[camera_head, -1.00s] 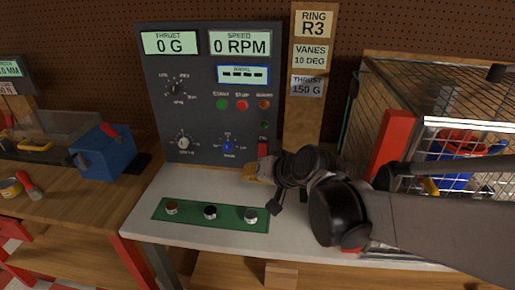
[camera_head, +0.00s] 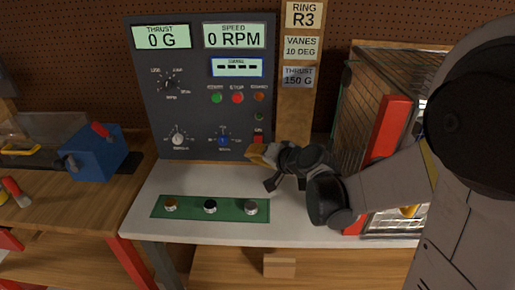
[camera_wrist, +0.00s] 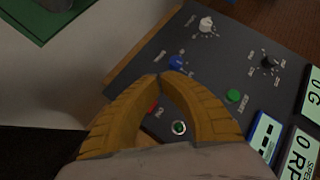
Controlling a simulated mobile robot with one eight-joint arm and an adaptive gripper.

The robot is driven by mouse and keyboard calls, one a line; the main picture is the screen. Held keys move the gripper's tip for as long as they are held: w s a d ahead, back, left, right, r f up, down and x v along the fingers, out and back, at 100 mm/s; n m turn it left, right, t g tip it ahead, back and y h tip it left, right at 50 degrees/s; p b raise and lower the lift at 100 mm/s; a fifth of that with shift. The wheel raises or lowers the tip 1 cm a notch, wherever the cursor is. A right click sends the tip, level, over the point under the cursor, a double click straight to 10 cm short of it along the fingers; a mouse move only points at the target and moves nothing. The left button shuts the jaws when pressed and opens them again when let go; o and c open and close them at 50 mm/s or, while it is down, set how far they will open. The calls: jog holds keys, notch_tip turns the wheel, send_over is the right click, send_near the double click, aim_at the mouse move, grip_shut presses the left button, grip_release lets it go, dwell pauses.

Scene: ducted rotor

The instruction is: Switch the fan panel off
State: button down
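The dark fan panel (camera_head: 180,105) stands upright at the back of the white bench and reads 0 G and 0 RPM. Its red switch (camera_head: 258,139) is at the lower right, below a small green lamp (camera_head: 259,117). My gripper (camera_head: 257,154) is just below the red switch, close to the panel face. In the wrist view its yellow fingers (camera_wrist: 163,77) meet at the tips with nothing between them. The red switch (camera_wrist: 152,107) and the green lamp (camera_wrist: 179,127) show through the gap behind the tips. The switch is partly hidden, and I cannot tell its position or any contact.
A green strip (camera_head: 183,208) with several knobs lies on the bench in front of the panel. A blue knob (camera_head: 223,140) is left of the switch. A wooden post (camera_head: 298,105) stands at the right, with a wire cage (camera_head: 375,85) beyond. A blue box (camera_head: 97,156) is at left.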

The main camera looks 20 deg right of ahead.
jog(key=w+d+f+b, duration=0.2)
jog(key=w+f+b, duration=0.1)
jog(key=w, duration=0.4)
jog(key=shift+d+f, duration=0.15)
jog(key=shift+f, duration=0.15)
jog(key=shift+w, duration=0.1)
dwell(1.1)
jog(key=shift+w+d+f, duration=0.1)
jog(key=shift+w+f, duration=0.05)
jog(key=shift+w, duration=0.15)
jog(key=shift+w+d+f+b, duration=0.15)
jog(key=shift+w+f+b, duration=0.05)
jog(key=shift+w+b, duration=0.2)
dwell(0.6)
dwell(0.3)
jog(key=shift+s+a+r+p, duration=0.15)
jog(key=shift+s+r, duration=0.05)
jog(key=shift+s, duration=0.2)
jog(key=shift+s+a+r+p, duration=0.15)
jog(key=shift+s+r, duration=0.05)
jog(key=shift+s, duration=0.2)
jog(key=shift+s, duration=0.1)
